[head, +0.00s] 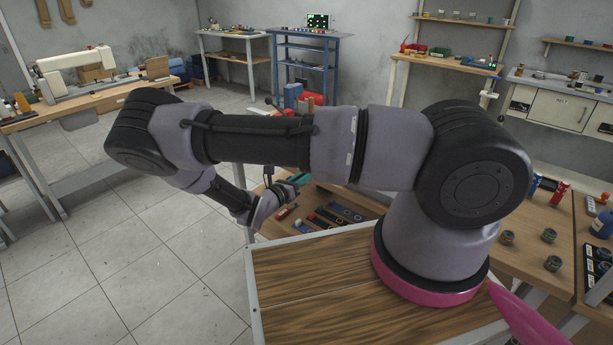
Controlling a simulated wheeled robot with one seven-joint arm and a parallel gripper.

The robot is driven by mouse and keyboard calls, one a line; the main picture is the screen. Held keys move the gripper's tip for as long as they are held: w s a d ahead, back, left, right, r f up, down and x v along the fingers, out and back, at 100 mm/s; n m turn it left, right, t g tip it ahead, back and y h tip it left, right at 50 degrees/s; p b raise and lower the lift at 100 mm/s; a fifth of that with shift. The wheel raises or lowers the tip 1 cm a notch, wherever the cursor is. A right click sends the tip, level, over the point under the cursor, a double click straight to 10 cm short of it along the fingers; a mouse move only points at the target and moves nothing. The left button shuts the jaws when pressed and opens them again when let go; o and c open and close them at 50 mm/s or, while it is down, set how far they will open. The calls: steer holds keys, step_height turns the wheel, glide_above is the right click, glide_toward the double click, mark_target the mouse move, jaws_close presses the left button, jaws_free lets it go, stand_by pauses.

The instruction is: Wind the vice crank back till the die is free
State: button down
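My arm stretches across the middle of the head view and bends down at the left to my gripper (290,188). The gripper is small and partly turned away, so its fingers cannot be made out. It is over the far left part of a wooden workbench (345,188). I cannot pick out the vice, its crank or the die. My arm covers much of the bench behind it, and they may be hidden there.
Dark and blue flat pieces (345,213) lie on the bench near the gripper. Small round parts (549,235) and a red bottle-like item (559,193) stand at the right. A sewing machine (75,72) is on the left table. Tiled floor (150,240) is clear at left.

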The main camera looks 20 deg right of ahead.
steer(key=c, duration=0.8)
jaws_free()
steer(key=v, duration=1.1)
steer(key=shift+w, duration=0.1)
